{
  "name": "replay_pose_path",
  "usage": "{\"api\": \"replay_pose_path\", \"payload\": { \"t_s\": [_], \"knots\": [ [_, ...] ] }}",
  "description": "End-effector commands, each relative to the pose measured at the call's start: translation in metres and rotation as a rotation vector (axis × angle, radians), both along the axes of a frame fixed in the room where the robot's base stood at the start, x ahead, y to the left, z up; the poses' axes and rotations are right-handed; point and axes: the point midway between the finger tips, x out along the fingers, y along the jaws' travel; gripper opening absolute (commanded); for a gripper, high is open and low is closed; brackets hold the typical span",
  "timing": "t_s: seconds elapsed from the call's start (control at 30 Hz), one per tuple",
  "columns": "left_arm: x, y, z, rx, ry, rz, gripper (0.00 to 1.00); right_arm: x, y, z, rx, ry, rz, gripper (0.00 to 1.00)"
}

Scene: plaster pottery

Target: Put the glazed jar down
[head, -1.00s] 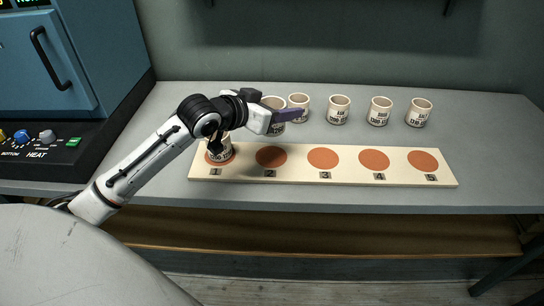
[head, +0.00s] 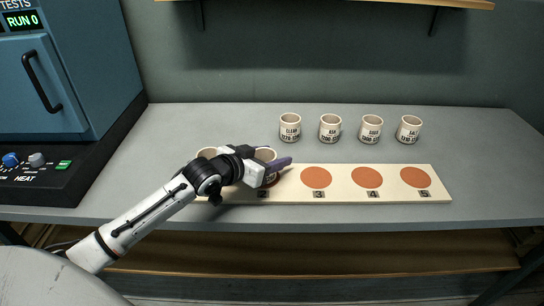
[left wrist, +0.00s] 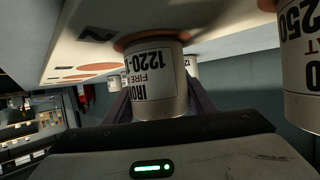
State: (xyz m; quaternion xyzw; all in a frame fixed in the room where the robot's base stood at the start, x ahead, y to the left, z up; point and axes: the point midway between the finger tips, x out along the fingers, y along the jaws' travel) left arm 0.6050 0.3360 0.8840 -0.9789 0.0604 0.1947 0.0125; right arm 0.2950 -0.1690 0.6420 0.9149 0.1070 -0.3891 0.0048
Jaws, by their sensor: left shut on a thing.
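My left gripper (head: 275,167) is shut on a white glazed jar (head: 265,154), marked with IRON and numbers in the left wrist view (left wrist: 155,85). The jar is upright over the disc numbered 2 on the cream board (head: 340,192). Its base overlaps the terracotta disc (left wrist: 122,40) in the left wrist view; whether it bears fully on the disc I cannot tell. The gripper hides much of the jar and disc in the head view. My right gripper is not in view.
Another jar (head: 207,153) stands at the board's left end, close beside the held one. Several jars stand in a row behind the board, one of them marked CLEAR (head: 290,128). Discs 3 (head: 316,178), 4 (head: 367,177) and 5 (head: 415,177) are bare. A blue kiln (head: 75,85) stands at left.

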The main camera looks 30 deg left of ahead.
Motion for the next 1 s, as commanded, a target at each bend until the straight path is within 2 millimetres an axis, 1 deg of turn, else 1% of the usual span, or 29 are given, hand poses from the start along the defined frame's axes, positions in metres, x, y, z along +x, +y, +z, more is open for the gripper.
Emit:
{"api": "replay_pose_path", "payload": {
  "t_s": [0.13,0.17,0.23,0.27,0.5,0.6,0.67,0.77,1.0],
  "knots": [
    [0.0,0.0,-0.002,0.0,-0.001,0.0,0.24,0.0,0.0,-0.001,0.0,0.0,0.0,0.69],
    [0.0,0.0,-0.002,0.0,0.0,0.0,0.55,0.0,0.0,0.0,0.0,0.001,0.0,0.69],
    [0.0,0.0,-0.002,0.0,0.0,0.0,0.67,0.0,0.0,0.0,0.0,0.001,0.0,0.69],
    [0.0,0.0,-0.002,0.0,0.0,0.0,0.69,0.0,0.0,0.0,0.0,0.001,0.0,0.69],
    [0.0,0.0,-0.002,0.0,0.0,0.0,0.69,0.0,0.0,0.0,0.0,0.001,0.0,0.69],
    [0.0,0.0,0.002,0.0,-0.001,0.0,0.69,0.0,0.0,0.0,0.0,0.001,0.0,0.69],
    [-0.006,0.001,0.003,0.0,0.0,0.0,0.69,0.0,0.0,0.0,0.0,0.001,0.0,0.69],
    [-0.02,0.003,0.008,0.001,0.002,0.0,0.69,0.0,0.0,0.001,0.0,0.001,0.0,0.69],
    [-0.066,0.008,0.026,0.001,0.004,0.0,0.69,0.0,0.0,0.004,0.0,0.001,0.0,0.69]
  ]
}}
